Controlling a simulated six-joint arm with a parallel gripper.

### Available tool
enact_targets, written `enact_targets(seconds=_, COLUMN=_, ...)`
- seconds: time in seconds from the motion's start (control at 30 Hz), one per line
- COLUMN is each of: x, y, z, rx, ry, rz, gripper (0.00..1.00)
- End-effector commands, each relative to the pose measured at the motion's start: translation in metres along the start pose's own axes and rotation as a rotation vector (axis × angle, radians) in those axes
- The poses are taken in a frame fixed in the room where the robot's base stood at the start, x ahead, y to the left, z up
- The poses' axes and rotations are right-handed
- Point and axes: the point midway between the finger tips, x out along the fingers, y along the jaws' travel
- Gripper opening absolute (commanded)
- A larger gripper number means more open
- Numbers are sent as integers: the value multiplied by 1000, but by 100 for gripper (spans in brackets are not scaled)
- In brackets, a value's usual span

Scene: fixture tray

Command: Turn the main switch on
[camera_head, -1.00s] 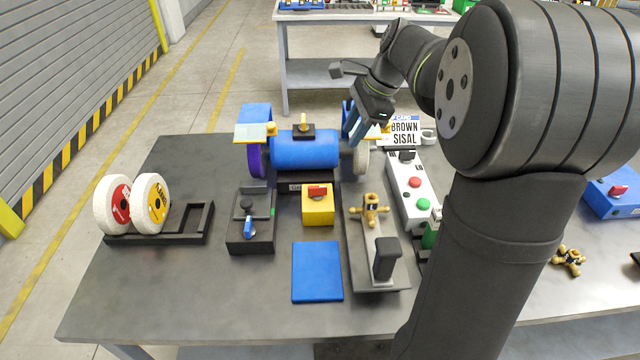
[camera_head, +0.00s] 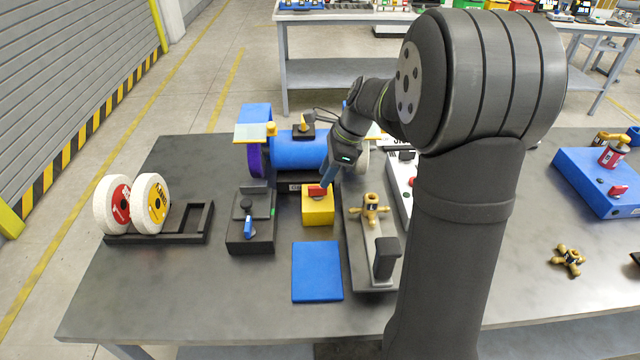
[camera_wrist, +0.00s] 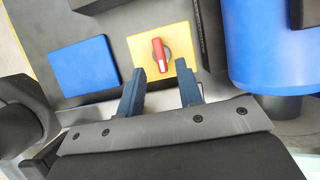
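The main switch is a yellow box (camera_head: 318,213) with a red rotary knob (camera_head: 316,190) on top, standing in the middle of the table. In the wrist view the red knob (camera_wrist: 161,56) shows on the yellow face (camera_wrist: 142,46). My gripper (camera_head: 326,178) is just above and behind the box in the head view and hides part of the knob's surroundings. In the wrist view my gripper (camera_wrist: 160,80) is open and empty, its two dark blue fingers apart. The knob appears beyond the fingertips, roughly in line with the gap; contact is not visible.
A blue bench grinder (camera_head: 295,150) stands behind the switch. A black box with a blue lever (camera_head: 249,228) is at left, a blue pad (camera_head: 317,272) in front, and a grey fixture with a brass star knob (camera_head: 369,208) close at right. The table's front left is clear.

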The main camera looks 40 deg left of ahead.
Motion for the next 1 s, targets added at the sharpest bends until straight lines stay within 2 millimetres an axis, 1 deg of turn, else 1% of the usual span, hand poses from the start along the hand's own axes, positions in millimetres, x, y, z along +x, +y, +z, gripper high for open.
enact_targets(seconds=0.03, x=10, y=0, z=0, rx=-1, ry=0, rz=3, gripper=33)
enact_targets(seconds=0.1, x=22, y=0, z=0, rx=0, ry=1, rz=2, gripper=33)
enact_targets(seconds=0.2, x=34, y=0, z=0, rx=0, ry=1, rz=1, gripper=33)
enact_targets(seconds=0.3, x=41, y=0, z=0, rx=0, ry=0, rz=0, gripper=33)
enact_targets(seconds=0.4, x=44, y=0, z=0, rx=-1, ry=0, rz=-1, gripper=33)
enact_targets(seconds=0.63, x=45, y=0, z=0, rx=-1, ry=0, rz=-2, gripper=33)
enact_targets(seconds=0.67, x=45, y=0, z=0, rx=-1, ry=0, rz=-2, gripper=31)
enact_targets(seconds=0.7, x=45, y=0, z=0, rx=-1, ry=0, rz=-2, gripper=23)
enact_targets(seconds=0.77, x=45, y=0, z=0, rx=-1, ry=0, rz=-2, gripper=11)
enact_targets(seconds=0.8, x=45, y=0, z=0, rx=-1, ry=0, rz=-2, gripper=3)
enact_targets(seconds=0.83, x=45, y=0, z=0, rx=-1, ry=1, rz=-2, gripper=0)
enact_targets(seconds=1.0, x=44, y=0, z=0, rx=-2, ry=1, rz=-1, gripper=0)
